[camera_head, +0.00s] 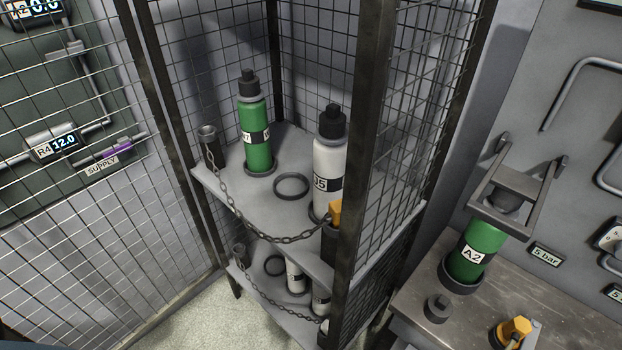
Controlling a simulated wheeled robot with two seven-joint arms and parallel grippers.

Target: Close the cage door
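The cage (368,130) is a dark-framed wire-mesh enclosure standing in the middle of the view. Its front opening is uncovered. A mesh panel that looks like the cage door (150,285) stands swung out to the left, beside the cage's left front post (160,85). The panel's far left part runs out of the picture, and I see no handle or latch on it. Neither of my grippers is in view.
Inside, a green cylinder (257,150) and a white cylinder (328,160) stand on the upper shelf (240,205) behind a chain (265,235). More cylinders are below. At right, a bench (410,300) holds green cylinder A2 (474,258). Floor (215,318) before the cage looks clear.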

